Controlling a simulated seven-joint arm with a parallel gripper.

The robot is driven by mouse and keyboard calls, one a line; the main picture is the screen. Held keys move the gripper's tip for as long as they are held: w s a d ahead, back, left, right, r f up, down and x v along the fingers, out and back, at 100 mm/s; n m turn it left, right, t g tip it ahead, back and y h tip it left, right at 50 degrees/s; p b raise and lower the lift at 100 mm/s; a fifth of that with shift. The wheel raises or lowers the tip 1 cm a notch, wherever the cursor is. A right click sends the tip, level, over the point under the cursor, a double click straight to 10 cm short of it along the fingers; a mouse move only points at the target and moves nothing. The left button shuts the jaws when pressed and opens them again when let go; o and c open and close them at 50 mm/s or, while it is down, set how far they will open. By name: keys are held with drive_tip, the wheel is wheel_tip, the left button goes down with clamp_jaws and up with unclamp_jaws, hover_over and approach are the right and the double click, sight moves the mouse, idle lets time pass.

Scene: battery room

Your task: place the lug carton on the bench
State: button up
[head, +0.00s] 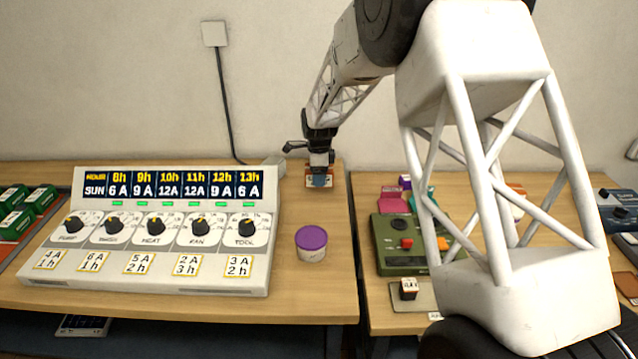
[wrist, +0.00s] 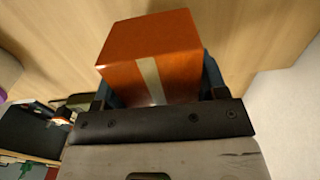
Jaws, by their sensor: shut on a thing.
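The lug carton is an orange box with a pale tape stripe, filling the middle of the wrist view (wrist: 150,52). My gripper (wrist: 160,82) is shut on it, with a blue-grey finger on each side. In the head view my gripper (head: 320,180) points down over the back right part of the bench (head: 335,235). There the carton (head: 311,185) shows small, partly hidden by a finger. I cannot tell whether its underside touches the wood.
A control panel with dials (head: 155,225) covers much of the bench on the left. A purple-lidded tub (head: 312,242) stands nearer the front. A gap separates a second table (head: 365,200) on the right, holding a green device (head: 400,258). Bare wood lies between tub and carton.

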idle(0.3)
drive_tip(key=shift+f, duration=1.7)
drive_tip(key=shift+f, duration=0.15)
drive_tip(key=o, duration=1.3)
wheel_tip(320, 180, up, 12)
drive_tip(key=shift+r, duration=0.15)
